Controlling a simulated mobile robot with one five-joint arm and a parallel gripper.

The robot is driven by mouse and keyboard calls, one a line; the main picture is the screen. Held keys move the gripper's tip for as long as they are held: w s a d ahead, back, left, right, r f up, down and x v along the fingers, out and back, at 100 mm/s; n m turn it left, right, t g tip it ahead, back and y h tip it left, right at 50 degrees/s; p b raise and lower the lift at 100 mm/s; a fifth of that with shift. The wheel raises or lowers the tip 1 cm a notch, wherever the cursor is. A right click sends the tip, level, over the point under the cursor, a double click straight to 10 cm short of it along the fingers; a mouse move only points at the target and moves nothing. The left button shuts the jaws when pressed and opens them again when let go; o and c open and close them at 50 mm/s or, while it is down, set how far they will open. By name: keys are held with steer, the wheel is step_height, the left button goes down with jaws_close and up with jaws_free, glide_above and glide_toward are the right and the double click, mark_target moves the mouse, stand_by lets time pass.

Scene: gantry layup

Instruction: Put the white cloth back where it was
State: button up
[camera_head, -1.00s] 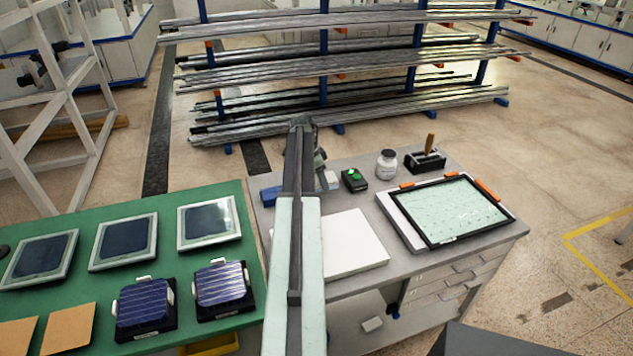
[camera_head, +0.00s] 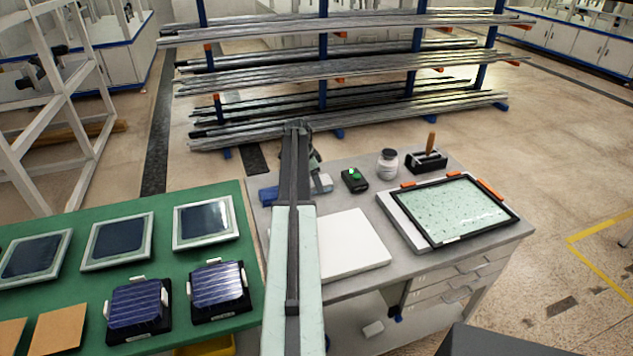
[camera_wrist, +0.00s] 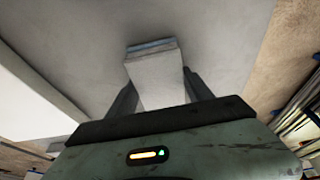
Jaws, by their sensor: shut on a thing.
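The white cloth (camera_wrist: 158,78) is a small pale folded pad between the two dark fingers of my gripper (camera_wrist: 158,92) in the wrist view. A blue-grey band shows along its far end; I cannot tell if it is part of the cloth. My gripper is shut on the cloth, over the grey bench top. In the head view my arm hides most of the gripper, near the back left of the grey bench (camera_head: 405,275). A pale patch (camera_head: 323,184) beside the arm there looks like the cloth. Its height above the bench is unclear.
A blue item (camera_head: 268,195) lies left of my arm. A white slab (camera_head: 350,243), a green-topped dark device (camera_head: 354,180), a jar (camera_head: 387,164), a brush holder (camera_head: 427,160) and a framed glass panel (camera_head: 450,208) crowd the bench. A green table (camera_head: 100,225) adjoins it.

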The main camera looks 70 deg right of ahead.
steer(key=o, duration=1.2)
steer(key=shift+f, duration=0.1)
steer(key=p+v, duration=1.2)
steer(key=shift+r, duration=0.2)
